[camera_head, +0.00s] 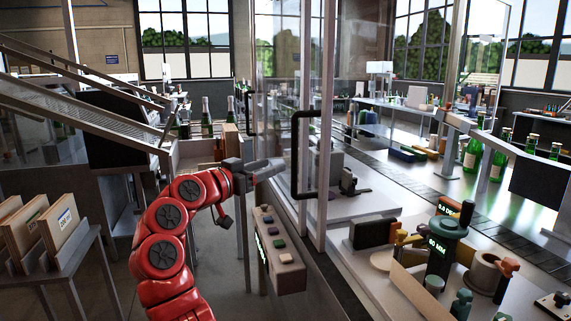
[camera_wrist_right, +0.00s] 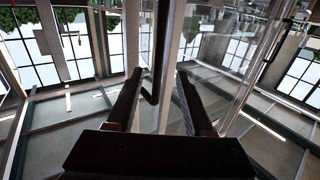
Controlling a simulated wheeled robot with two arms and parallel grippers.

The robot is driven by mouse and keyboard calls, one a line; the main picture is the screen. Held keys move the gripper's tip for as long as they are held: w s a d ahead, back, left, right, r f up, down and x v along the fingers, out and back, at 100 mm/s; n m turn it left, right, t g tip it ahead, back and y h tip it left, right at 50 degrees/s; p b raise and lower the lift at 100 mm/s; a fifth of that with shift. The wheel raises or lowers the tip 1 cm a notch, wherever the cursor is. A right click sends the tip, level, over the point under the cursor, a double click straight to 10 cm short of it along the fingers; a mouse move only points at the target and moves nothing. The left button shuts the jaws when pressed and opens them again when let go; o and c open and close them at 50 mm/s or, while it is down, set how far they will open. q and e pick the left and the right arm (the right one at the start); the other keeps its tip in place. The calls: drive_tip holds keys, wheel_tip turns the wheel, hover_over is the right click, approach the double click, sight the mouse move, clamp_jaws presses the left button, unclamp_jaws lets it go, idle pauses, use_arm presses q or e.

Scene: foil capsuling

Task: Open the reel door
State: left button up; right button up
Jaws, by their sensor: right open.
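The reel door is a clear panel in a pale metal frame (camera_head: 325,120), and it looks closed. Its black, C-shaped handle (camera_head: 295,160) stands upright on the near side. My right gripper (camera_head: 272,167), on the red arm, points at the handle from the left, just short of it in the head view. In the right wrist view my right gripper (camera_wrist_right: 159,75) has its two dark fingers spread. The dark handle (camera_wrist_right: 152,96) shows between and beyond them; I cannot tell whether it lies inside the jaws. My left gripper is not in view.
A control box with buttons (camera_head: 279,250) sits below the gripper. A sloped metal rack (camera_head: 80,95) and a small table with wooden boxes (camera_head: 60,225) stand at the left. Behind the door, a conveyor (camera_head: 430,185) runs past green bottles.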

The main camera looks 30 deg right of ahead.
drive_tip(key=v, duration=0.7)
drive_tip(key=shift+s+a, duration=0.15)
drive_tip(key=shift+a, duration=0.1)
